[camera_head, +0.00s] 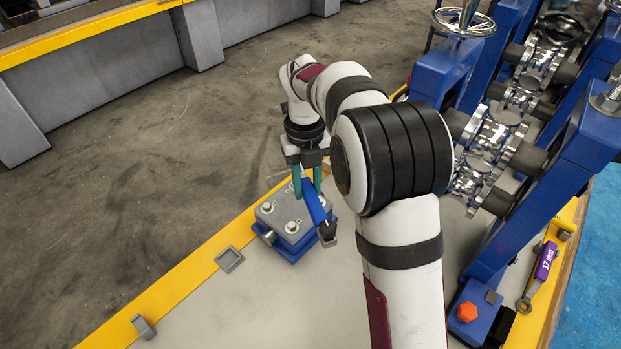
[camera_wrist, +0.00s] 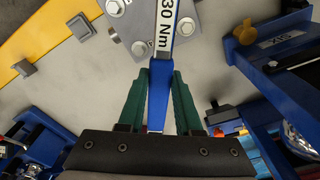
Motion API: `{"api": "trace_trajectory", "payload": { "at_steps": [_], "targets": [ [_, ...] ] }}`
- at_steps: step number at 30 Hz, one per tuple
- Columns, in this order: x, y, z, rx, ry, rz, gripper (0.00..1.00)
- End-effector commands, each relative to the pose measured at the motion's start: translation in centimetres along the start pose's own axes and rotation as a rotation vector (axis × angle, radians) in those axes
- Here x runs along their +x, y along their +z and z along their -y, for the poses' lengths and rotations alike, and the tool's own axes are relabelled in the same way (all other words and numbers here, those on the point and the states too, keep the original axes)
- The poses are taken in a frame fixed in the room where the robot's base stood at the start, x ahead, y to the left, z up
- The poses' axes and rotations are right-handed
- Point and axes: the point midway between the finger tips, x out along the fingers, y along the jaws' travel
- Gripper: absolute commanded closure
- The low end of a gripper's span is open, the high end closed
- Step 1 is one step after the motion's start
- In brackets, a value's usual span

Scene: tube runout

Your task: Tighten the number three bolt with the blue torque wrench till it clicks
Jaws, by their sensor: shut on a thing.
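The blue torque wrench (camera_head: 314,203) is held between the green fingers of my gripper (camera_head: 307,177). In the wrist view, my gripper (camera_wrist: 160,75) is shut on the blue shaft of the wrench (camera_wrist: 160,75), marked "30 Nm", which runs out of the top edge. In the head view, its black end (camera_head: 327,231) hangs at the block's right side; I cannot tell whether it touches a bolt. No bolt numbers are readable.
Blue roller stands (camera_head: 530,225) with chrome rollers rise at the right. The tabletop in front is clear.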

Motion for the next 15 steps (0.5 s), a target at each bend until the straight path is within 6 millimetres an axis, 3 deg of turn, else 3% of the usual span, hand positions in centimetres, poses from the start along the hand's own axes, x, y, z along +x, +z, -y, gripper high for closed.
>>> {"api": "trace_trajectory", "payload": {
  "at_steps": [15],
  "targets": [
    [4.1, 0.2, 0.0, -0.002, 0.001, -0.002, 1.00]
  ]
}}
